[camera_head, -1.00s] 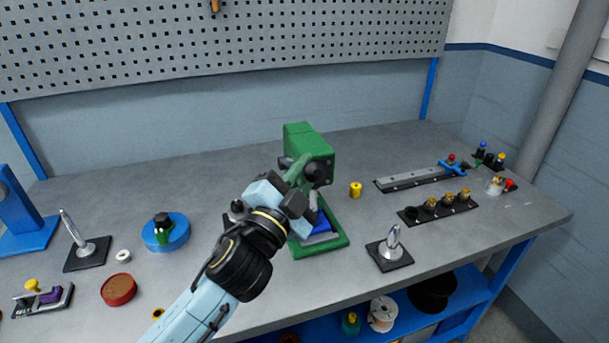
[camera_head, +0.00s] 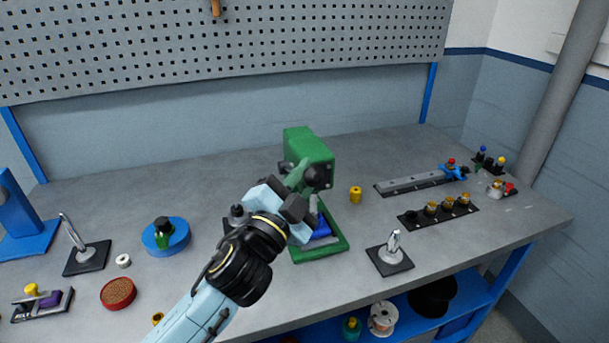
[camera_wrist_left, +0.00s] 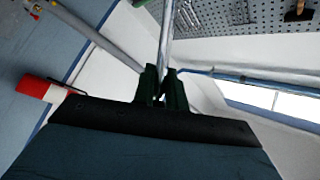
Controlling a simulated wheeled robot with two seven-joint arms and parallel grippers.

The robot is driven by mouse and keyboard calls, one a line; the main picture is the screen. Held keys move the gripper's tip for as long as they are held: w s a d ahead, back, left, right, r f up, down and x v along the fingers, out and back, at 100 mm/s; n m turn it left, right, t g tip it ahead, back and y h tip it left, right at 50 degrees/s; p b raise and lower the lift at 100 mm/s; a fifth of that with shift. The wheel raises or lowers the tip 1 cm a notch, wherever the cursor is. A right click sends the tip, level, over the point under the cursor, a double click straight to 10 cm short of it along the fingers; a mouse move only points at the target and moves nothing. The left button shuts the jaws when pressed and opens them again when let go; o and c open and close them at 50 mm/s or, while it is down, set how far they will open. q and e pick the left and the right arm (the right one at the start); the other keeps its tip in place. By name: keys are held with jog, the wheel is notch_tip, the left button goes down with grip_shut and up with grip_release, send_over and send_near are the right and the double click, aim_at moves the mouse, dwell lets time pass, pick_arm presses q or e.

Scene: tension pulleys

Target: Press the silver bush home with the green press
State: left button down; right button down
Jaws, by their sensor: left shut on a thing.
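The green press (camera_head: 308,146) stands on the bench in the middle of the head view, with a green base (camera_head: 328,246). A blue part (camera_head: 322,226) sits on the base under the silver ram (camera_head: 313,204). I cannot make out the silver bush, as my gripper and the press cover much of this area. My right gripper is not in view.
A yellow bushing (camera_head: 355,194) stands right of the press. A silver-knobbed stand (camera_head: 394,262) is near the front edge. A blue round fixture (camera_head: 176,239), red dish (camera_head: 118,293) and white ring (camera_head: 123,261) lie left. A black strip (camera_head: 415,216) with brass parts lies right.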

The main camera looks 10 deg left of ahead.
pick_arm(q)
jog(key=c, duration=1.5)
grip_release()
jog(key=shift+s+d+f, duration=0.15)
jog(key=shift+d+f, duration=0.1)
jog(key=shift+f, duration=0.6)
jog(key=shift+o, duration=0.2)
jog(key=shift+r, duration=0.1)
jog(key=r+b+v, duration=0.1)
jog(key=b+v, duration=0.1)
jog(key=v, duration=1.3)
jog(key=shift+s+r, duration=0.3)
jog(key=shift+s, duration=0.05)
